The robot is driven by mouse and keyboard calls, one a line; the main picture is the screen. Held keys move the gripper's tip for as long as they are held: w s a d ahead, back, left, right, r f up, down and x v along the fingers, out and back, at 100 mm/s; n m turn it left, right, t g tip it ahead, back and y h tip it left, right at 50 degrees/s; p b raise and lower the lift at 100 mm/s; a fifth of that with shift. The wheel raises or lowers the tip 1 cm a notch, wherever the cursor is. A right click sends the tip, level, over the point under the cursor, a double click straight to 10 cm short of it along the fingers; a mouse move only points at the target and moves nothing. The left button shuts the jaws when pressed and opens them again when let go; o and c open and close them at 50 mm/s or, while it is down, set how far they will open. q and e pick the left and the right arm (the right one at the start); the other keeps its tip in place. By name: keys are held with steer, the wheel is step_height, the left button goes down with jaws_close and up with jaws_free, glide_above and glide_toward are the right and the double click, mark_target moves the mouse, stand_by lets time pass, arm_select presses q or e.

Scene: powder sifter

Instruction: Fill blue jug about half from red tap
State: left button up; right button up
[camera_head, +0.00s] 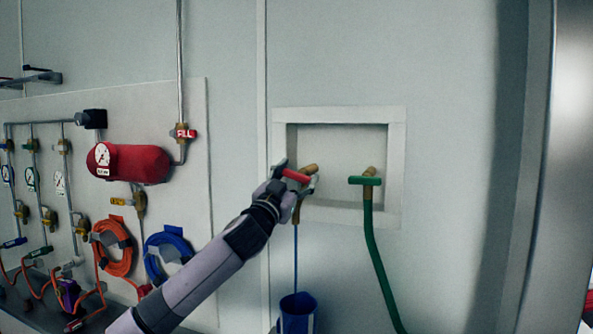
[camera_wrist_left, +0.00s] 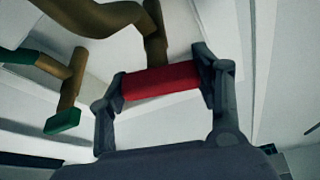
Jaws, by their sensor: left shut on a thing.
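The red tap handle (camera_head: 296,175) sits on a brass tap (camera_head: 309,169) in a white-framed wall recess. My left gripper (camera_head: 288,181) is shut on this handle. In the left wrist view the red handle (camera_wrist_left: 160,82) lies across between the two fingers of my gripper (camera_wrist_left: 163,88). The blue jug (camera_head: 298,314) is upright below the tap, cut by the bottom edge of the head view. A thin blue line (camera_head: 295,258) runs from under the tap down to the jug; I cannot tell whether it is water or a tube. The level inside the jug is hidden.
A green-handled tap (camera_head: 366,181) with a green hose (camera_head: 376,250) is right of the red tap. On the left, a panel (camera_head: 190,105) carries a red tank (camera_head: 135,164), an orange hose coil (camera_head: 113,247) and a blue hose coil (camera_head: 168,256). The wall at right is bare.

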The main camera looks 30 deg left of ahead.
arm_select(q)
steer(key=m+p, duration=0.1)
steer(key=m+h+p, duration=0.2)
steer(key=m, duration=0.1)
steer(key=shift+r, duration=0.25)
steer(key=shift+f+m+g+h+p, duration=0.2)
steer(key=shift+m+g+h+p, duration=0.15)
steer(key=shift+m+p, duration=0.85)
steer(key=shift+h, duration=0.25)
steer(key=o, duration=1.2)
steer(key=shift+f, duration=0.1)
steer(key=shift+s+f, duration=0.25)
steer(key=shift+s, duration=0.25)
steer(key=shift+v, duration=5.45)
